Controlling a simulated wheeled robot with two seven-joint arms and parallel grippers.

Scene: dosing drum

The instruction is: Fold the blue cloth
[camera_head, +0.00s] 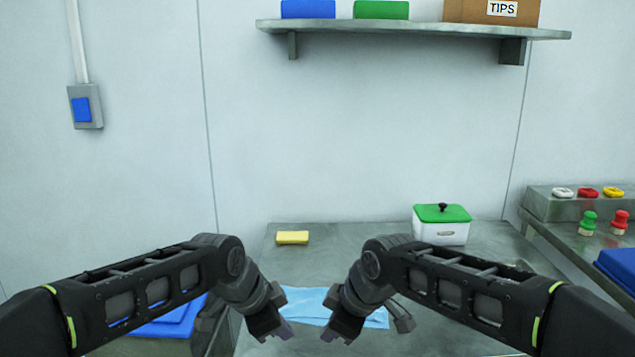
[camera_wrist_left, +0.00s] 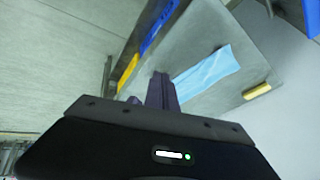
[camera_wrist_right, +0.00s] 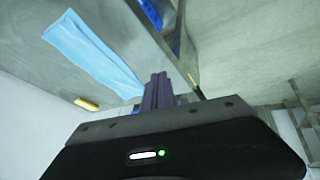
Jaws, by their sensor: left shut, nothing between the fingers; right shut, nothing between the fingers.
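The light blue cloth (camera_head: 306,305) lies flat on the grey metal table (camera_head: 330,240), partly hidden behind my grippers in the head view. It looks like a long, narrow strip in the left wrist view (camera_wrist_left: 207,77) and in the right wrist view (camera_wrist_right: 92,55). My left gripper (camera_head: 284,331) is shut and empty at the near left of the cloth, apart from it in the left wrist view. My right gripper (camera_head: 327,336) is shut and empty at the near side of the cloth, also apart from it in the right wrist view.
A yellow sponge (camera_head: 292,237) lies behind the cloth. A white box with a green lid (camera_head: 441,224) stands at the back right of the table. Blue bins flank the table, one (camera_head: 172,318) at left, one (camera_head: 618,265) at right. A shelf (camera_head: 410,27) hangs above.

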